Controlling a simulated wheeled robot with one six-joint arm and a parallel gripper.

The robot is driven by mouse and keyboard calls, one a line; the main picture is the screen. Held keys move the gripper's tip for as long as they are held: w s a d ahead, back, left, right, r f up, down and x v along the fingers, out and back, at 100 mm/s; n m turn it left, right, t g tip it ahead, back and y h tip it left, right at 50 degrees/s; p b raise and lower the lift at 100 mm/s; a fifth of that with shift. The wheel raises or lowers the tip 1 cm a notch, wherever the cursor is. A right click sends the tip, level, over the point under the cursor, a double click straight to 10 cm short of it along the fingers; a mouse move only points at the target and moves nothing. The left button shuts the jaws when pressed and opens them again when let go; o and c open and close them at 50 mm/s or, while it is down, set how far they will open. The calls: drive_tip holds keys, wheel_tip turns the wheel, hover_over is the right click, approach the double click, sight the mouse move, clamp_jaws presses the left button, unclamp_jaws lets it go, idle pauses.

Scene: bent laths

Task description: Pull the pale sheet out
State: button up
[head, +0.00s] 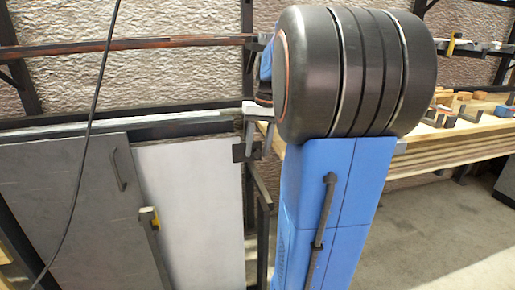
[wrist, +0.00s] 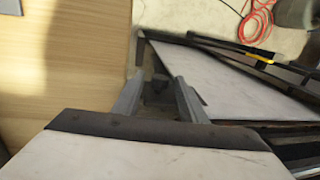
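The pale sheet (head: 190,212) stands upright in a dark rack, right of a dark grey panel. In the wrist view the pale sheet (wrist: 235,80) lies to the right, with a dark edge beside my fingers. My gripper (wrist: 159,80) has its two grey fingers apart, at the sheet's near edge. A small dark piece shows between them; I cannot tell whether it belongs to the sheet. In the head view my gripper (head: 260,147) is at the sheet's upper right corner, partly hidden by my blue arm.
The dark grey panel (head: 85,205) has a bar handle. A post with a yellow part (head: 151,222) stands in front of the sheets. A wooden bench (head: 440,137) with small blocks is at the right. A red cable (wrist: 258,18) lies on the floor.

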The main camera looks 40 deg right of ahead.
wheel_tip(320, 180, up, 17)
drive_tip(key=s+d, duration=0.1)
drive_tip(key=d, duration=0.1)
drive_tip(key=shift+s+d, duration=0.15)
drive_tip(key=shift+d, duration=0.1)
idle(0.7)
drive_tip(key=s+a+f+n+t+h, duration=0.1)
drive_tip(key=s+a+f, duration=0.1)
drive_tip(key=a+f, duration=0.45)
drive_tip(key=s+a+f+n, duration=0.1)
drive_tip(key=a+f, duration=0.2)
drive_tip(key=a, duration=0.7)
drive_tip(key=s+a+f+n+t, duration=0.1)
drive_tip(key=s+a+f, duration=0.4)
drive_tip(key=f, duration=0.4)
drive_tip(key=s+a+f+n+t, duration=0.2)
drive_tip(key=s+a+f, duration=0.3)
drive_tip(key=a+f, duration=0.2)
drive_tip(key=shift+s+f+n+h, duration=0.3)
drive_tip(key=shift+f, duration=0.6)
